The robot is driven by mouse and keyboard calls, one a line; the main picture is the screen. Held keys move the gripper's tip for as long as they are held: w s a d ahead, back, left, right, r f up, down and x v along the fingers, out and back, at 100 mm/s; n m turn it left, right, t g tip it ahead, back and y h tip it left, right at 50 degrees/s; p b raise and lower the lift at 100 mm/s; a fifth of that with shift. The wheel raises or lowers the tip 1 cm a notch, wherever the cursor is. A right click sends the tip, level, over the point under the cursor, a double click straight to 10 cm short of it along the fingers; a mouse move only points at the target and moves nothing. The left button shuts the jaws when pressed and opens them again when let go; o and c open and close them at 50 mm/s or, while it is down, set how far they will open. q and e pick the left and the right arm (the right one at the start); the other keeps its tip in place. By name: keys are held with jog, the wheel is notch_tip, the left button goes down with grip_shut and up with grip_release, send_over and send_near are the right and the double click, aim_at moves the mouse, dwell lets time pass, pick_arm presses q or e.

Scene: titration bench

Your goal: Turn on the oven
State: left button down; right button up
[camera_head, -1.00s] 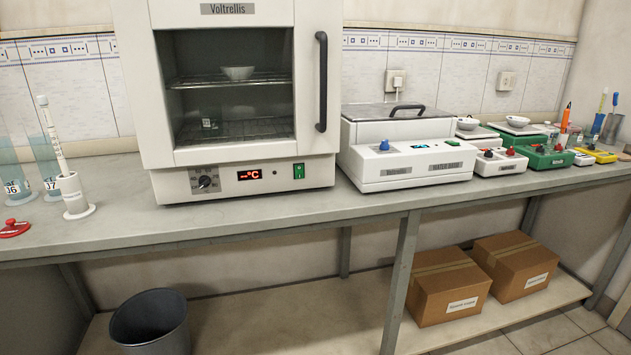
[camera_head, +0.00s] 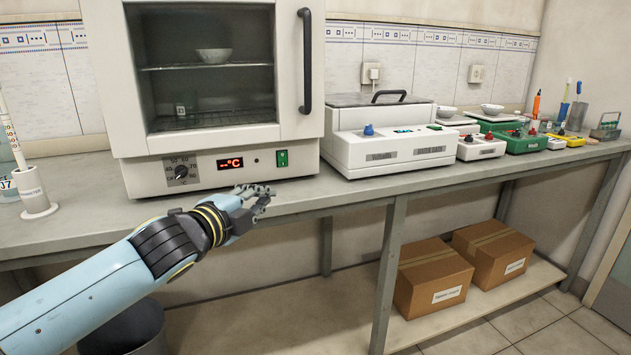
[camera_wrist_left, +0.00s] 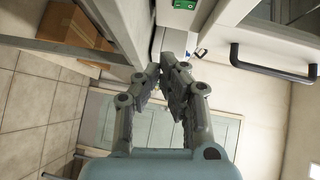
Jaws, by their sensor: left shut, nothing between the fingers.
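The white oven (camera_head: 140,178) stands on the bench, with a dark window and a black vertical handle (camera_head: 307,62). Its front panel has a black dial (camera_head: 181,171), a red lit display (camera_head: 230,164) reading dashes and °C, and a green switch (camera_head: 282,158). The switch also shows at the top edge of the left wrist view (camera_wrist_left: 185,4). My left gripper (camera_head: 264,191) is shut and empty, in front of the bench edge, below and slightly left of the switch in the head view. Its fingers (camera_wrist_left: 164,72) show close together in the wrist view. My right gripper is not in view.
A white bath unit (camera_head: 390,150) with a black-handled lid stands right of the oven. Farther right are several small instruments. A white stand (camera_head: 36,200) is at the left. Cardboard boxes (camera_head: 432,280) and a dark bin (camera_head: 130,325) are below the bench.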

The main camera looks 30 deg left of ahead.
pick_arm(q)
jog(key=r, duration=0.1)
jog(key=b, duration=0.1)
send_near(283, 159)
jog(key=w+d, duration=0.1)
jog(key=w+d+f, duration=0.1)
jog(key=w+d, duration=0.1)
jog(key=w+d+f, duration=0.1)
jog(key=shift+w+d+f, duration=0.15)
jog(key=shift+w+d, duration=0.2)
jog(key=shift+w+a+f+b, duration=0.2)
jog(key=shift+w+a+b, duration=0.5)
jog(key=shift+a, duration=0.3)
jog(key=shift+w+a, duration=0.45)
jog(key=shift+a, duration=0.05)
